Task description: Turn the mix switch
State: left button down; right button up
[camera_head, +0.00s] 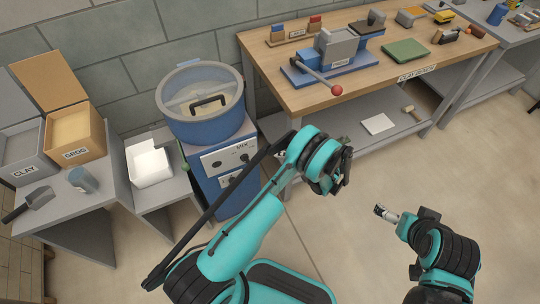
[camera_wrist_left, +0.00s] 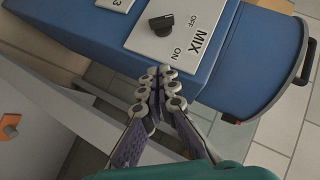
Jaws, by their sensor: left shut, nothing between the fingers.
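The mix switch is a black knob on a white panel marked MIX, OFF and ON; it shows in the left wrist view (camera_wrist_left: 161,24) and small in the head view (camera_head: 244,158). Its ridge seems to point toward OFF. The panel is on the front of the blue mixer (camera_head: 205,125). My left gripper (camera_head: 341,172) is shut and empty, to the right of the mixer in the head view. In the left wrist view its fingertips (camera_wrist_left: 157,88) are together below the panel, apart from the knob. My right gripper (camera_head: 384,212) is small at lower right, its fingers unclear.
A second panel with a knob (camera_head: 234,181) sits below the mix panel. A wooden bench (camera_head: 385,75) with a red-balled lever (camera_head: 337,90) stands to the right. A low table with a white bin (camera_head: 150,168) is left. The floor in front is open.

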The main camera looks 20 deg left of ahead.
pick_arm(q)
jog(key=b, duration=0.3)
send_near(248, 155)
jog(key=a, duration=0.1)
jog(key=w+a+f, duration=0.1)
jog(key=w+a, duration=0.1)
jog(key=a, duration=0.1)
jog(key=shift+f, duration=0.4)
jog(key=shift+s+a+f+b, duration=0.5)
jog(key=shift+s+f+b, duration=0.2)
jog(key=shift+s, duration=0.05)
jog(key=shift+s+a+f, duration=0.25)
jog(key=shift+s+a, duration=0.1)
jog(key=shift+s, duration=0.05)
